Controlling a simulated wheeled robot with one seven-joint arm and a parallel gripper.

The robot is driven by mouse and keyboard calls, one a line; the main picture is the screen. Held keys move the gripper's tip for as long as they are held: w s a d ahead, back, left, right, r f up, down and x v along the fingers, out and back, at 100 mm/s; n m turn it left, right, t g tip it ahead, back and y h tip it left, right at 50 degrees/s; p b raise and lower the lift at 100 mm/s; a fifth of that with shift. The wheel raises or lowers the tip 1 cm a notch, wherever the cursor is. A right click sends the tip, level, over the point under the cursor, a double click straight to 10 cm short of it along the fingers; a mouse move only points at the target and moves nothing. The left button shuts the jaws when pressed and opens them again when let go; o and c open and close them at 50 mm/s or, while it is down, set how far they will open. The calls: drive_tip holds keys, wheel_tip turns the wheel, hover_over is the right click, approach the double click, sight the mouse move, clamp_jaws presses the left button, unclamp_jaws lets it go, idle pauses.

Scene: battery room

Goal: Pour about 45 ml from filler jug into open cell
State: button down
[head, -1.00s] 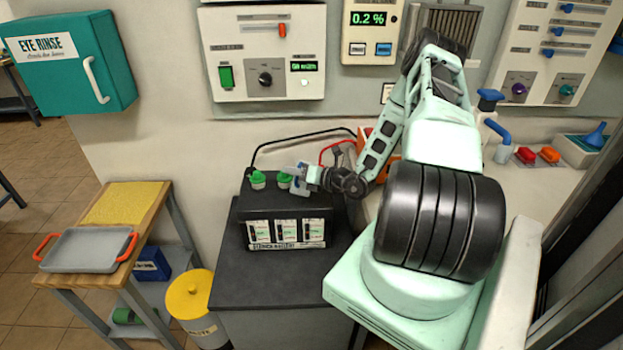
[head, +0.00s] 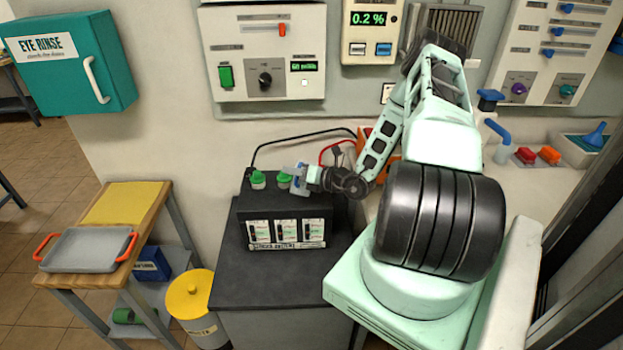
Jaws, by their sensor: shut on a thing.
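The black battery (head: 285,208) stands on a dark-topped grey cabinet. It has two green caps, a left one (head: 257,179) and a second one (head: 284,180), and three white level windows on its front. My gripper (head: 303,178) is over the battery's right part, just right of the second cap. It is shut on a small pale thing with blue on it, seemingly the filler jug (head: 298,173). The open cell's mouth is hidden behind the jug and gripper. The liquid and any stream are too small to tell.
Black and red cables run behind the battery, with an orange box (head: 388,150) to the right. A wooden stand with a grey tray (head: 88,250) and a yellow bin (head: 192,295) are at left. The cabinet top (head: 275,280) is clear in front.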

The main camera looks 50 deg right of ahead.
idle(0.3)
drive_tip(key=shift+s+a+n, duration=0.1)
drive_tip(key=shift+a+n, duration=0.2)
drive_tip(key=shift+n, duration=0.3)
drive_tip(key=shift+s+a+f+n+b, duration=0.2)
drive_tip(key=shift+a+f+n+b, duration=0.45)
drive_tip(key=shift+f, duration=0.2)
drive_tip(key=shift+s+a+f+n+t+h+b, duration=0.1)
drive_tip(key=shift+s+a+f+n+t+b, duration=0.15)
drive_tip(key=shift+a+f+n, duration=0.5)
drive_tip(key=shift+s+a+f+n+t+h+b, duration=0.15)
drive_tip(key=shift+a+n+t+b, duration=0.25)
drive_tip(key=shift+n, duration=0.7)
drive_tip(key=shift+s+a+f+n+t+h+b, duration=0.1)
drive_tip(key=shift+s+a+f+n+t+b, duration=0.2)
drive_tip(key=shift+a+n, duration=0.5)
drive_tip(key=c, duration=2.1)
unclamp_jaws()
drive_tip(key=shift+w+d+f, duration=0.1)
drive_tip(key=shift+d, duration=0.05)
clamp_jaws()
